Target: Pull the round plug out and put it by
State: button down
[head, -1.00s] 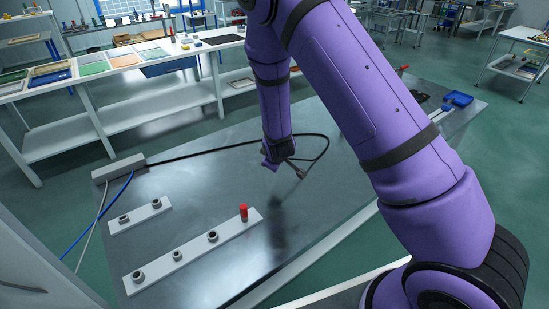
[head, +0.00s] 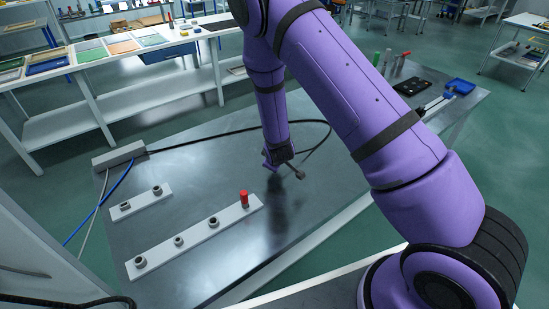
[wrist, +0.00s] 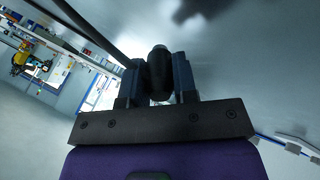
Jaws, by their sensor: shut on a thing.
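My gripper (head: 287,163) is shut on a dark round plug, held above the grey metal table (head: 215,180), right of the socket strips. In the wrist view the plug (wrist: 159,72) sits between the two fingers of my gripper (wrist: 158,88), with a black cable near it. In the head view the plug's dark end (head: 298,174) points down to the right, clear of the strips. The long pale strip (head: 195,240) carries several dark round sockets and a red cylinder (head: 244,198) at its far end. A shorter strip (head: 140,202) has two sockets.
A black cable (head: 215,138) loops from a grey box (head: 119,155) at the table's back left corner towards my gripper. A blue cable (head: 105,200) hangs over the left edge. A dark tray (head: 412,87) and a blue bin (head: 459,87) are at the far right. The table's middle is bare.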

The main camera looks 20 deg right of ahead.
jog(key=c, duration=0.8)
grip_release()
jog(key=v, duration=1.1)
jog(key=s+d+r+m+g+y, duration=0.1)
jog(key=s+r+m, duration=0.15)
jog(key=r, duration=0.65)
jog(key=s+d+r+m+y, duration=0.1)
jog(key=s+r, duration=0.3)
jog(key=r, duration=0.4)
jog(key=s+d+r+m+g+y, duration=0.1)
jog(key=s+d+r+m, duration=0.15)
jog(key=r, duration=0.65)
jog(key=s+d+r+m, duration=0.1)
jog(key=s+r, duration=0.2)
jog(key=s, duration=0.4)
jog(key=s+d+r+m+h, duration=0.1)
jog(key=s+r, duration=0.3)
jog(key=s, duration=0.3)
jog(key=s+d+r+m, duration=0.1)
jog(key=s+d+r, duration=0.1)
jog(key=s+r, duration=0.2)
jog(key=s, duration=0.3)
jog(key=shift+r, duration=0.2)
